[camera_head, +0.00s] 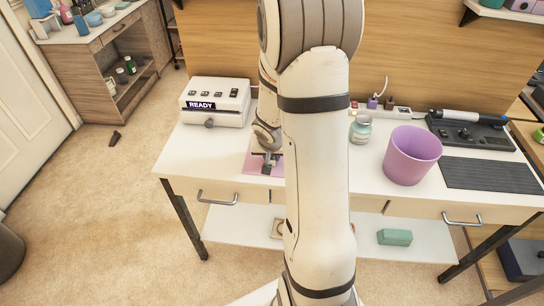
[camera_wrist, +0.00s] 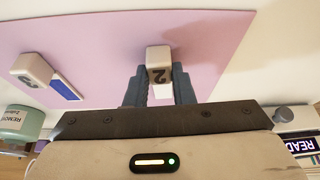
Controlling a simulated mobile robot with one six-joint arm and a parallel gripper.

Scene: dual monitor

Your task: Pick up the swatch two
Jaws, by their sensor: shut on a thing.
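Swatch two (camera_wrist: 158,58) shows in the wrist view as a pale block marked "2" with a white strip on it. My gripper (camera_wrist: 159,84) has its two grey fingers on either side of it and is shut on it. In the head view my gripper (camera_head: 268,165) is low over the pink mat (camera_head: 252,168), partly hidden by my arm. Swatch two cannot be made out there. I cannot tell whether it touches the mat. Another pale block with a blue strip (camera_wrist: 42,74) lies on the mat at the left of the wrist view.
The white READY machine (camera_head: 214,101) stands behind and left of the mat. A small jar (camera_head: 361,129), a purple bin (camera_head: 412,156) and a dark ridged pad (camera_head: 488,175) are to the right. A green box (camera_head: 394,237) lies on the lower shelf.

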